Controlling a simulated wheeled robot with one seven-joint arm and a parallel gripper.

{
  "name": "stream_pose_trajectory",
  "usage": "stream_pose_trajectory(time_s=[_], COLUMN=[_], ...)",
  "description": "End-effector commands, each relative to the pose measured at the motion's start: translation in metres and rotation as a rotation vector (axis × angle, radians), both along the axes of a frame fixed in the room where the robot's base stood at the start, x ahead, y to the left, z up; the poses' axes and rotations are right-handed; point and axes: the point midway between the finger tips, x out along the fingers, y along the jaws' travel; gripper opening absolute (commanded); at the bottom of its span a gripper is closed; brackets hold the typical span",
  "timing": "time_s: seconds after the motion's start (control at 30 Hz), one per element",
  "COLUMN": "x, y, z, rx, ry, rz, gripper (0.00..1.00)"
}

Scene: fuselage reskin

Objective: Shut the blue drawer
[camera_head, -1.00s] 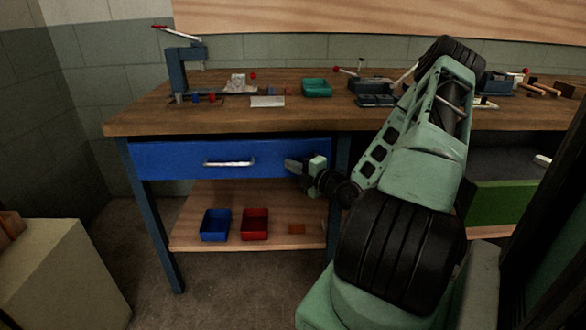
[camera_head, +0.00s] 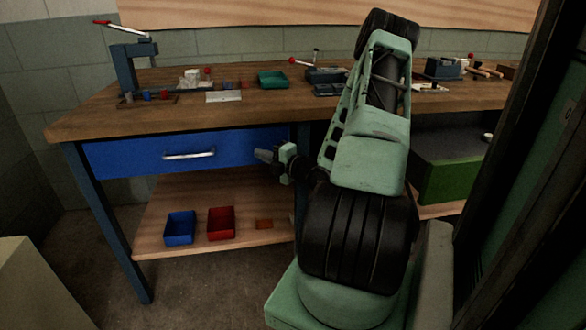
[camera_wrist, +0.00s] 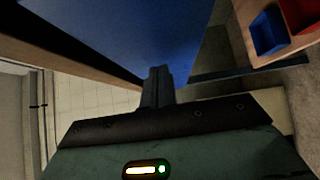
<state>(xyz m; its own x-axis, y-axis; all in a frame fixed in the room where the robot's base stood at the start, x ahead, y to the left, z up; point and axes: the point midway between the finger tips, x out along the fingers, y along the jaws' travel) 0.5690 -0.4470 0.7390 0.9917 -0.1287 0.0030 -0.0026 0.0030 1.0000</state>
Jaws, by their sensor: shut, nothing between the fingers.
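The blue drawer (camera_head: 120,156) sits under the left part of the workbench, with a silver handle (camera_head: 190,154) on its front. Its front looks about flush with the bench frame, though a small gap would be hard to see. My gripper (camera_head: 262,155) is shut and empty, in front of the drawer's right end, to the right of the handle. In the wrist view the closed fingers (camera_wrist: 158,85) point at the blue drawer front (camera_wrist: 165,35), which fills the upper middle. Whether they touch it I cannot tell.
The shelf below holds a blue bin (camera_head: 180,228) and a red bin (camera_head: 221,223). A green drawer (camera_head: 447,178) on the right stands pulled out, beyond my arm. The wooden benchtop (camera_head: 180,115) carries tools and a teal tray (camera_head: 272,80). A dark upright stands close at far right.

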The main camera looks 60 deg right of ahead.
Motion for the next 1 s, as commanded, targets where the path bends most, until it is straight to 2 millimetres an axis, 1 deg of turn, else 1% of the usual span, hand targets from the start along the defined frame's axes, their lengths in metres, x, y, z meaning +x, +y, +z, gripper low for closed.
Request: stream_pose_trajectory(time_s=[0.03,0.3,0.4,0.5,0.6,0.7,1.0], x=[-0.013,-0.077,-0.099,-0.115,-0.127,-0.135,-0.138], y=[0.001,0.012,0.015,0.018,0.02,0.021,0.022], z=[0.0,-0.001,-0.001,-0.001,-0.001,-0.001,-0.001], rx=[0.002,0.007,0.007,0.008,0.008,0.008,0.009], ry=[0.005,0.007,0.007,0.006,0.007,0.006,0.006], rz=[-0.002,0.001,0.001,0.003,0.005,0.006,0.008], gripper=[0.0,0.0,0.0,0.0,0.0,0.0,0.0])
